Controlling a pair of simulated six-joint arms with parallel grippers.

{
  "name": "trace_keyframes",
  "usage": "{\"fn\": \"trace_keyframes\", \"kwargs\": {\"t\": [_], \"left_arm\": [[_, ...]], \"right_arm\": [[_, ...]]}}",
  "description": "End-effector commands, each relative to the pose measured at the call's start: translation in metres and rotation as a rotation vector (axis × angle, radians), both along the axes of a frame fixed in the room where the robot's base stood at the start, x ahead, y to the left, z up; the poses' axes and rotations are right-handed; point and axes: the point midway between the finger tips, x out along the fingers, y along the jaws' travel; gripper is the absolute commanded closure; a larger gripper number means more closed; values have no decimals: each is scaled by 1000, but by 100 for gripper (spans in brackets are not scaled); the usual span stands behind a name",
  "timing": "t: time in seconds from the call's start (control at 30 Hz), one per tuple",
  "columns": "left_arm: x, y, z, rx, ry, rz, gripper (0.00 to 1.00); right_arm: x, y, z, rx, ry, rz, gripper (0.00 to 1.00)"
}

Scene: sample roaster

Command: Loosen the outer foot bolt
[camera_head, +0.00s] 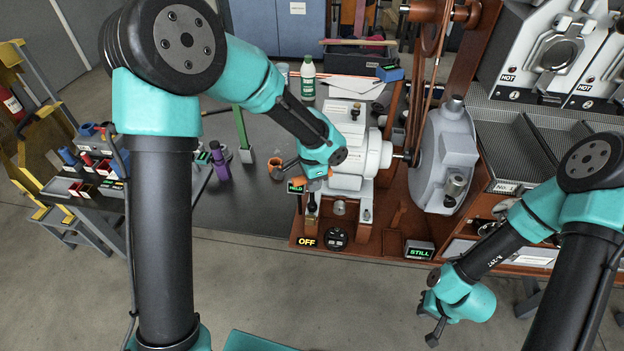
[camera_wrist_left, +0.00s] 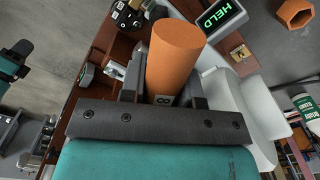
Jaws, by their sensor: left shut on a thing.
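My left gripper (camera_head: 313,184) is low at the near left side of the grey motor (camera_head: 346,150). In the left wrist view its jaws (camera_wrist_left: 164,92) are closed on an orange cylindrical handle (camera_wrist_left: 177,55), whose end points towards the camera. Only bits of orange show beside the gripper in the head view. A dark upright piece (camera_head: 312,203) stands just below the gripper, over a small brass-coloured part. The outer foot bolt itself cannot be made out; the gripper and handle cover that area. My right gripper (camera_head: 430,318) hangs empty at the lower right, its fingers apart.
A lit HELD sign (camera_head: 296,187) is beside the left gripper; it also shows in the left wrist view (camera_wrist_left: 221,18). OFF (camera_head: 306,241) and STILL (camera_head: 419,251) signs sit along the wooden base's front. The roaster rises right.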

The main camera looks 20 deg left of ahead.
Motion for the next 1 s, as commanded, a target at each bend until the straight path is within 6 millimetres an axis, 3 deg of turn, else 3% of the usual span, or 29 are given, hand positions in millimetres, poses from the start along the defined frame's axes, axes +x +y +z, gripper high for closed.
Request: {"fn": "trace_keyframes", "kwargs": {"t": [0.33,1.0], "left_arm": [[0,0,0,-1,-1,58,100],[0,0,0,-1,0,588,100]], "right_arm": [[0,0,0,0,0,0,100],[0,0,0,0,0,0,100]]}}
